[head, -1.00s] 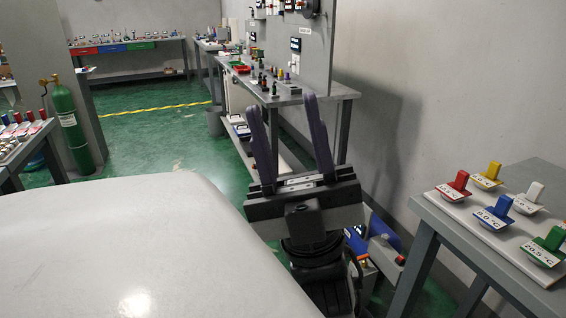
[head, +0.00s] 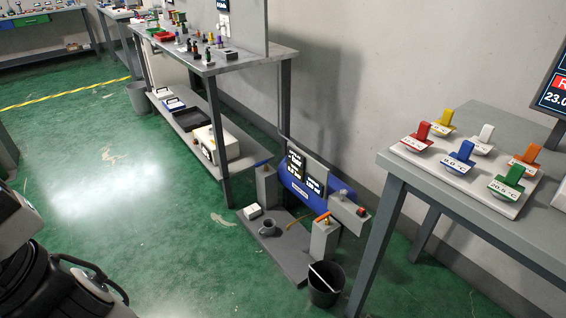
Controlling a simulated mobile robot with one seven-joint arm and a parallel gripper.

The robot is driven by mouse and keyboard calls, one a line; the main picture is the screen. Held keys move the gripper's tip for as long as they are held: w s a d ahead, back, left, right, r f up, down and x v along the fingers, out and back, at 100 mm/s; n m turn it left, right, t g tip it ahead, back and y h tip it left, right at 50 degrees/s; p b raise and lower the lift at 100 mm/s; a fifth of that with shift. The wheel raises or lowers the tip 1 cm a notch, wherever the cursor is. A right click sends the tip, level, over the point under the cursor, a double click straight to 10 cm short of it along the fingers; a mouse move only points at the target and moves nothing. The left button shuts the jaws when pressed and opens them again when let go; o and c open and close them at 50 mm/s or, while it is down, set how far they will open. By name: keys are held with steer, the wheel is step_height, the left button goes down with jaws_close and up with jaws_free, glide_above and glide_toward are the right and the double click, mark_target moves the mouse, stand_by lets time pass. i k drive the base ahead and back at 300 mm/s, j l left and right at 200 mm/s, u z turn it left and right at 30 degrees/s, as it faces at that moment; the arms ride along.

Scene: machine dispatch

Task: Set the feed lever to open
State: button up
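A low station stands on the floor between two tables, with a blue tank (head: 297,190) and dark display panels. An orange lever handle (head: 323,217) sits on top of a short grey post at its front right. A blue handle (head: 263,163) sits on another grey post at its left. I cannot read any label that tells which is the feed lever, nor its setting. My gripper is out of view; only part of my arm shows at the lower left.
A grey base plate (head: 292,262) holds a grey mug (head: 267,227) and a white box (head: 252,211). A dark bucket (head: 325,287) stands in front of it. A table (head: 400,172) with coloured handled tags is at right, a workbench (head: 262,57) behind. Green floor at left is clear.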

mark_target(266, 161)
steer(key=u, duration=0.25)
steer(key=i+j+z, duration=0.4)
steer(key=i+j, duration=0.4)
steer(key=i, duration=0.5)
steer(key=i+j+z, duration=0.4)
steer(key=i+j, duration=0.75)
steer(key=j, duration=0.05)
